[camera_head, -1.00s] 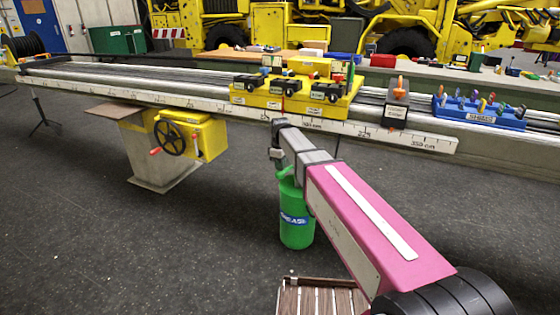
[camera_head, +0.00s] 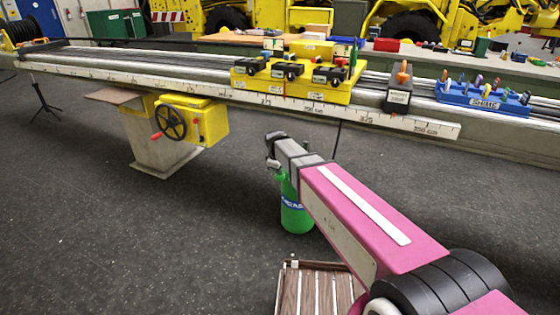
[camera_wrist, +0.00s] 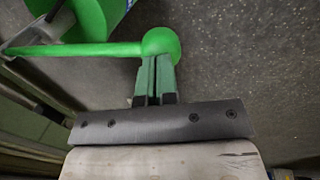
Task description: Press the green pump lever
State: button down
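The green grease pump (camera_head: 296,216), a canister with a partly hidden label, stands below and behind my arm in the head view. Its upper part is hidden by my arm. In the wrist view the green pump lever (camera_wrist: 85,49) runs to a round green knob (camera_wrist: 161,43), with part of the pump body (camera_wrist: 88,18) at top left. My gripper (camera_wrist: 156,60) has its two fingers side by side with only a thin gap, tips at the near side of the knob. The knob is not between the fingers. Whether the tips press on it cannot be told. In the head view my gripper (camera_head: 272,150) is above the canister.
A slatted wooden crate or pallet (camera_head: 318,288) lies in front of the pump. The long rail (camera_head: 240,95) crosses behind, carrying a yellow valve block (camera_head: 295,88) and a blue tray (camera_head: 484,97). A yellow box with a handwheel (camera_head: 195,122) is at left.

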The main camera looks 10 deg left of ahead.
aim_at(279, 176)
jog(key=shift+s+f, duration=0.2)
jog(key=shift+f, duration=0.55)
jog(key=shift+s+f, duration=0.15)
jog(key=shift+f, duration=0.55)
jog(key=shift+w, duration=0.1)
jog(key=v, duration=1.5)
jog(key=shift+s+a, duration=0.2)
jog(key=shift+s, duration=0.2)
jog(key=shift+r, duration=0.1)
